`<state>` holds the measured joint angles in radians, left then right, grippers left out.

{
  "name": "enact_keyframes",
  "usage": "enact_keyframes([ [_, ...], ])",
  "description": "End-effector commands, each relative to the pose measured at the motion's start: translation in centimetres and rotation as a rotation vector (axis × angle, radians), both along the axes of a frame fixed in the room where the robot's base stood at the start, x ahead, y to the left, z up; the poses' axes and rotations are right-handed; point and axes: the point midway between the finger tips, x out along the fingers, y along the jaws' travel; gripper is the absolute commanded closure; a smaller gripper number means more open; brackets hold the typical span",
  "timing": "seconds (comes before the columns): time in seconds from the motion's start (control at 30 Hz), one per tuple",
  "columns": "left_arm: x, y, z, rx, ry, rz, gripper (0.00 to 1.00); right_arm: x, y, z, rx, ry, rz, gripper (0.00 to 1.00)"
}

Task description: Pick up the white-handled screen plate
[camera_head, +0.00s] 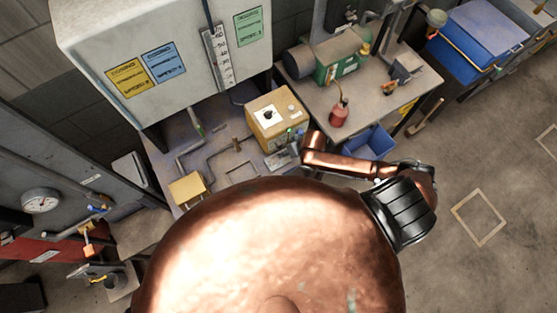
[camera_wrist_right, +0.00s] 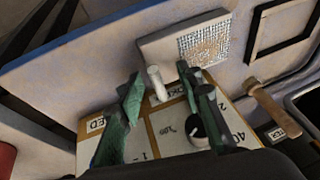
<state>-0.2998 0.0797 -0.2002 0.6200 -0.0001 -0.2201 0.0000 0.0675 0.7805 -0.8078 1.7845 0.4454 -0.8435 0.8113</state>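The screen plate (camera_wrist_right: 203,42) is a flat grey plate with a fine mesh patch, lying on the bench in the right wrist view. Its short white handle (camera_wrist_right: 157,83) points toward the camera. My right gripper (camera_wrist_right: 158,76) is open, its two green fingers on either side of the handle with gaps showing. I cannot tell how far above the handle they are. In the head view the plate (camera_head: 281,160) is small, beside the yellow box, and partly hidden by my right arm. My left gripper is not in view.
A yellow box (camera_head: 276,119) with a dial stands close by the plate; its labelled face (camera_wrist_right: 168,130) shows beneath my fingers. A wooden-handled tool (camera_wrist_right: 270,108) lies to the right. The white labelled machine (camera_head: 165,70) overhangs the bench. A blue bin (camera_head: 368,143) sits at right.

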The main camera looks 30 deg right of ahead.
Motion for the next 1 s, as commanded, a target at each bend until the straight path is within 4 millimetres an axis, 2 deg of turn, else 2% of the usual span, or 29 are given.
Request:
enact_keyframes([
  [0.07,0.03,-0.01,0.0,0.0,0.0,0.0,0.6,-0.02,-0.02,0.01,0.0,0.0,0.0,0.74],
  [0.43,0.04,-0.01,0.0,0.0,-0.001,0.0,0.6,-0.07,-0.04,-0.04,-0.001,0.001,-0.001,0.99],
  [1.0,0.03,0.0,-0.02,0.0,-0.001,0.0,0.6,-0.17,0.1,0.02,0.002,0.004,0.0,1.0],
])
